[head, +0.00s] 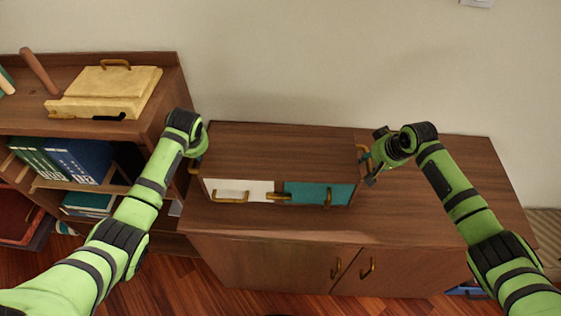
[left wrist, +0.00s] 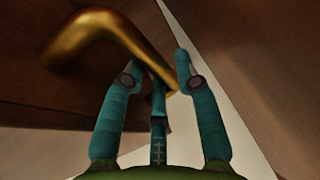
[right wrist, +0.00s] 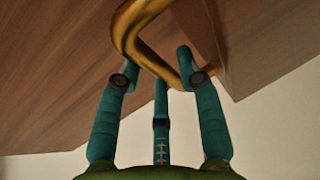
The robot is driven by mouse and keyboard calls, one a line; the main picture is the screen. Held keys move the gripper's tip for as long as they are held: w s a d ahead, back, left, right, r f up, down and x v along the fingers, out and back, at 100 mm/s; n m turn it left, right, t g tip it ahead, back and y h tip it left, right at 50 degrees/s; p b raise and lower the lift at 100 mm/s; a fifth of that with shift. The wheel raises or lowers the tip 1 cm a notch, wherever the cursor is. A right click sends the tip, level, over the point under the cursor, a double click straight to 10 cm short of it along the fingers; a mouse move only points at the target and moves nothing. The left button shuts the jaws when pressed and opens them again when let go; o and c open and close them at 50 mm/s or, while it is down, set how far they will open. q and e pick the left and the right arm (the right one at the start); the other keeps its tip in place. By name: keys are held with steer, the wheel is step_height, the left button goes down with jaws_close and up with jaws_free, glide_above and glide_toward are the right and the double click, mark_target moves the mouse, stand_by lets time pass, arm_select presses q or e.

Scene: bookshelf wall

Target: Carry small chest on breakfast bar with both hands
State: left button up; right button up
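The small chest (head: 280,148) is a brown wooden box with a white drawer front and a teal one, standing upright on a long wooden cabinet top. My right gripper (head: 368,165) is at its right side. The chest's right gold handle (right wrist: 128,30) lies between the spread fingers in the right wrist view. My left gripper (head: 197,160) is at its left side, partly hidden by the arm. The left gold handle (left wrist: 95,30) reaches in among the spread fingers in the left wrist view. Both grippers look open. Whether any finger touches a handle I cannot tell.
The cabinet top (head: 440,215) is clear to the right of the chest. Cabinet doors with gold handles are below its front edge. A bookshelf (head: 150,125) stands close on the left, with a yellow case (head: 110,88) on top and books inside. A wall is behind.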

arm_select(q)
steer(key=shift+w+f, duration=0.25)
steer(key=shift+f, duration=0.25)
arm_select(e)
steer(key=shift+w+a+f, duration=0.1)
steer(key=shift+w+f, duration=0.15)
steer(key=shift+f, duration=0.3)
arm_select(q)
jaws_close()
arm_select(e)
jaws_close()
